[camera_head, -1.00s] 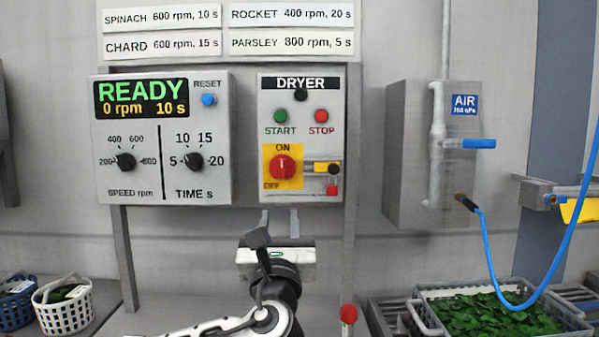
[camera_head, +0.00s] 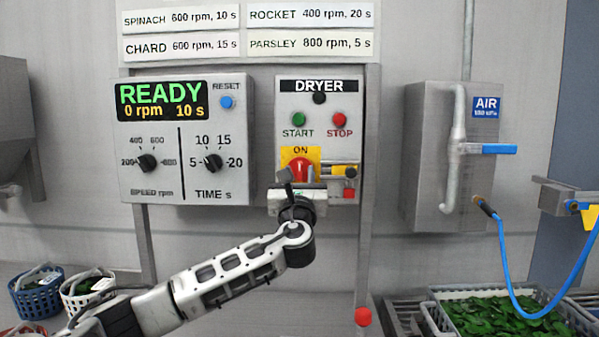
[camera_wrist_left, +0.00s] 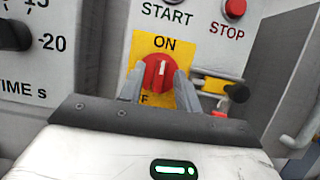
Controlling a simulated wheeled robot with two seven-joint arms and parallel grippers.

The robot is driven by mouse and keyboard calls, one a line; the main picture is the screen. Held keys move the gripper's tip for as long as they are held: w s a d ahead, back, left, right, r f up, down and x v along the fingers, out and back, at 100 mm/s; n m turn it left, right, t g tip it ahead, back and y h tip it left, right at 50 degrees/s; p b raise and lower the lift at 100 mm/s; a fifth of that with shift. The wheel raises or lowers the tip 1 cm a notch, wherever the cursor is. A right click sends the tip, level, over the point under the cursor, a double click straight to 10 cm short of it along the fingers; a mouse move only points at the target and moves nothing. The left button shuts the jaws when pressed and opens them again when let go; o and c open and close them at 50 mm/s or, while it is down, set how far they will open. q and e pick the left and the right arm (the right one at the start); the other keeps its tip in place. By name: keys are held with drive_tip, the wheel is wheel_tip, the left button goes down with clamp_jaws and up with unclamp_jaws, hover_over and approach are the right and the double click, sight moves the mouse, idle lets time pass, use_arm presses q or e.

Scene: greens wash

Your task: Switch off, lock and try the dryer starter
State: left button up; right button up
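The dryer starter panel (camera_head: 345,105) hangs on the wall, with a green START button (camera_head: 299,119) and a red STOP button (camera_head: 339,119). Its red rotary switch (camera_head: 299,167) sits on a yellow plate; in the left wrist view the white mark on the switch (camera_wrist_left: 161,69) points up at ON. My left gripper (camera_head: 298,176) is at the switch, its two fingers on either side of it; whether they touch it is unclear. A yellow slider (camera_head: 342,171) with a black knob sits right of the switch, above a small red piece (camera_head: 349,193). My right gripper is out of view.
The speed and time panel (camera_head: 187,140) at left reads READY, 0 rpm, 10 s. An air box (camera_head: 430,180) with a blue-handled valve and hose is at right. A crate of greens (camera_head: 437,325) and a red rounded object (camera_head: 362,317) are below.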

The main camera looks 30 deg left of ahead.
use_arm(q)
drive_tip(key=shift+w, duration=0.15)
drive_tip(key=shift+c, duration=0.2)
clamp_jaws()
